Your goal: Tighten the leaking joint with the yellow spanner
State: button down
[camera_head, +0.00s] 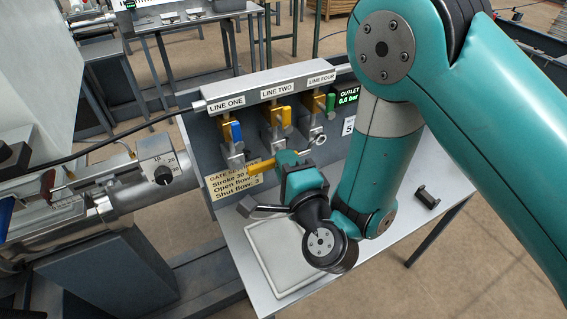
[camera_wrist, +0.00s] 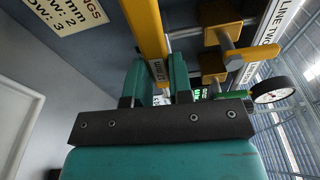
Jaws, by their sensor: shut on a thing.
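My gripper (camera_head: 287,160) is shut on the yellow spanner (camera_head: 262,166), in front of the valve panel. The spanner's yellow handle sticks out to the left and a steel ring end shows to the right, near the line four valve. In the wrist view the yellow shank (camera_wrist: 148,35), marked 17 mm, lies between my fingers (camera_wrist: 158,85). Three brass valves hang under the manifold (camera_head: 275,84): line one with a blue handle (camera_head: 236,132), line two with a yellow handle (camera_head: 286,115), line four with a green handle (camera_head: 331,102). I cannot tell which joint leaks.
An outlet display (camera_head: 348,97) reads about 0.6 bar. A gate settings sign (camera_head: 232,179) is on the panel's left. A pale tray (camera_head: 257,228) lies on the bench below my gripper. A small dark bracket (camera_head: 427,197) stands at the right. A round gauge (camera_wrist: 272,90) shows in the wrist view.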

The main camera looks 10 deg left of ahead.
jog(key=shift+s+d, duration=0.3)
jog(key=shift+s+d+b, duration=0.1)
jog(key=shift+s+b, duration=0.15)
jog(key=shift+b, duration=0.2)
dwell(0.3)
jog(key=shift+d+b+v, duration=0.25)
jog(key=shift+b+v, duration=1.55)
jog(key=shift+v, duration=0.7)
jog(key=shift+w, duration=0.2)
